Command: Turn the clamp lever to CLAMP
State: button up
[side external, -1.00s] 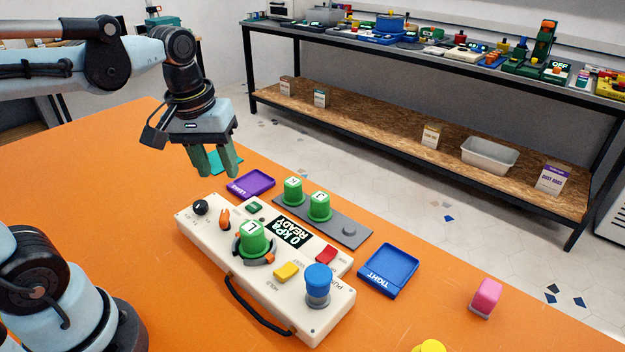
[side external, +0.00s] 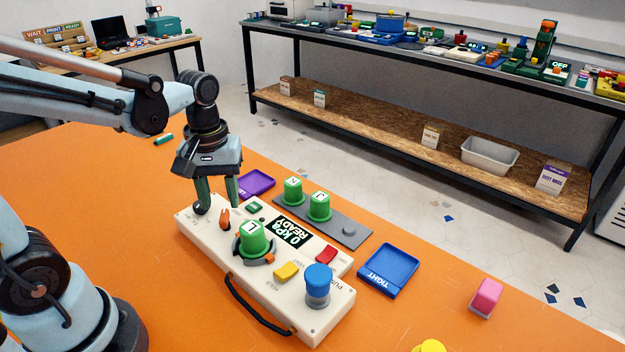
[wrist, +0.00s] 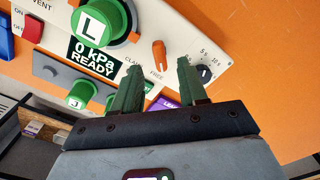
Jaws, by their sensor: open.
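The clamp lever (side external: 225,219) is a small orange lever on the cream control panel (side external: 306,327). In the wrist view the lever (wrist: 159,56) lies beside the printed words CLAMP and FREE, with its narrow end nearer the FREE print. My gripper (side external: 217,206) has two green fingers, open and empty, above the panel's far left end, around the lever's side. In the wrist view the fingertips (wrist: 156,72) stand apart with the lever showing between and beyond them. A green cup marked L (side external: 255,238) sits in the orange-and-dark holder beside the lever.
A black dial (wrist: 205,73) is close to one finger. The panel also carries a display (side external: 291,233), a yellow button (side external: 287,271), a red switch (side external: 326,254) and a blue knob (side external: 318,281). A purple tray (side external: 258,183) and a grey rack (side external: 349,230) with two green cups lie behind.

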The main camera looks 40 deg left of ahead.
aim_at(223, 214)
jog(key=shift+f, duration=1.8)
grip_shut()
